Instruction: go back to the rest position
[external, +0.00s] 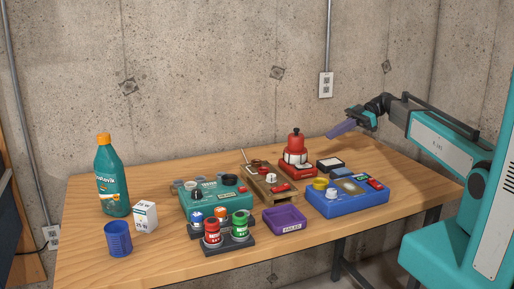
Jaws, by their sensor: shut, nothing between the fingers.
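My gripper (342,128) is at the right rear of the table, raised above the wooden top and apart from everything on it. Its purple fingers point to the left and slightly down, and they are together with nothing visible between them. My arm reaches in from the right edge of the view. The wooden table (90,235) stands against the concrete wall.
Below my gripper are a blue panel box (345,203), a black-topped box (330,165) and a red device (295,155). A wooden-based panel (270,190), a green panel box (215,203), a purple tray (287,220) and a teal bottle (111,180) stand further left. The table's right end is clear.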

